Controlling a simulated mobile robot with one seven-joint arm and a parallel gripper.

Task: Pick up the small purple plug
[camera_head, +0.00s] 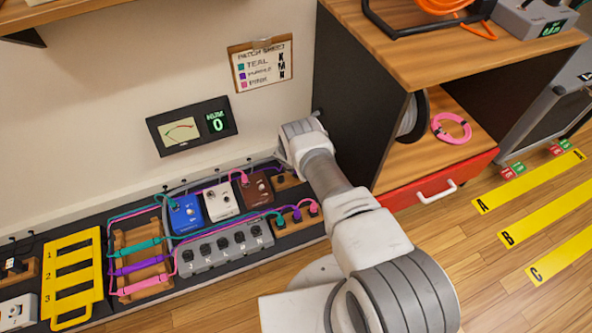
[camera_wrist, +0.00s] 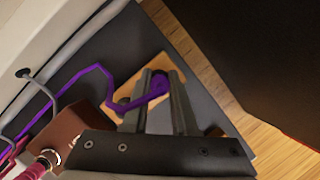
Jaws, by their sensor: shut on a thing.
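The small purple plug (camera_wrist: 158,84) shows in the wrist view at the end of a purple cable (camera_wrist: 92,70). It sits over a small wooden block (camera_wrist: 140,72). My gripper (camera_wrist: 164,80) is shut on the plug, with a finger on each side of it. The fingers partly hide the plug, and I cannot tell whether it still touches the block. In the head view my arm reaches to the board by the wall, and my fingertips are not clearly visible. The small wooden block (camera_head: 287,181) shows there right of the brown pedal.
The brown pedal (camera_head: 257,187) stands close left of the block, with a pink plug in it. A dark cabinet side (camera_head: 345,100) rises close on the right. White and blue pedals (camera_head: 187,214), several cables and a grey switch unit (camera_head: 228,246) crowd the board's left.

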